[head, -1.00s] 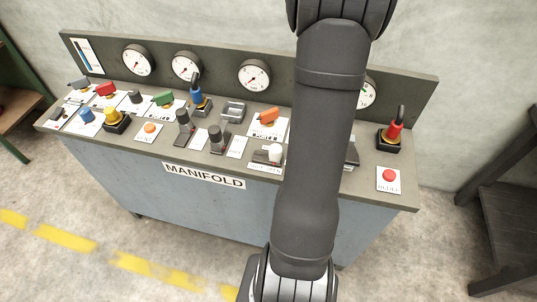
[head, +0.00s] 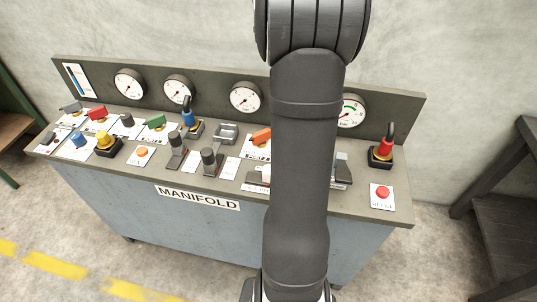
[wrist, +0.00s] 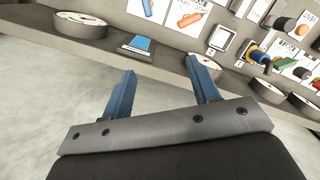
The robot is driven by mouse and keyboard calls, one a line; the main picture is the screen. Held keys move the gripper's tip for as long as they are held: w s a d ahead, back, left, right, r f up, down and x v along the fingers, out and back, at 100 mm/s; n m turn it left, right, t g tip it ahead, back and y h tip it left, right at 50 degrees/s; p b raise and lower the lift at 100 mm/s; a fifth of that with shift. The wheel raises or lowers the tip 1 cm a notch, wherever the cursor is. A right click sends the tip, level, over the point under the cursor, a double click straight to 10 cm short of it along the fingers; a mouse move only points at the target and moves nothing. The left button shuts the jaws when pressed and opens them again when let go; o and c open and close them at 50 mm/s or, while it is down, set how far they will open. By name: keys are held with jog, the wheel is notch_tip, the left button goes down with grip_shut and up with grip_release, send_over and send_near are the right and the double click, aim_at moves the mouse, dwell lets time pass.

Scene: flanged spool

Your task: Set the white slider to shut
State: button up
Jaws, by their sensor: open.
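I cannot make out the slider in the wrist view. My gripper (wrist: 162,88) shows in the wrist view with its two blue fingers wide apart and nothing between them. It is over the back edge of the panel, apart from the controls. The head view does not show my gripper.
The manifold bench (head: 205,238) carries several crowded controls: an orange handle (head: 261,137), a blue lever (head: 188,117), a red lever (head: 386,148) and a red button (head: 382,191). Gauges (head: 245,97) line the back panel. A dark table (head: 503,207) stands at right.

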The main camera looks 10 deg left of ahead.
jog(key=s+a+f+n+g+h, duration=0.1)
jog(key=s+a+f, duration=0.2)
jog(key=s+f, duration=0.35)
jog(key=s+a+f+n+g+h, duration=0.1)
jog(key=s+a+f, duration=0.2)
jog(key=s+f, duration=0.4)
jog(key=x, duration=1.1)
jog(key=s+d+x, duration=0.1)
jog(key=x, duration=0.4)
jog(key=shift+d, duration=0.15)
jog(key=shift+c, duration=0.4)
grip_shut()
jog(key=shift+a, duration=2.45)
jog(key=shift+o, duration=0.4)
grip_release()
jog(key=shift+a, duration=0.15)
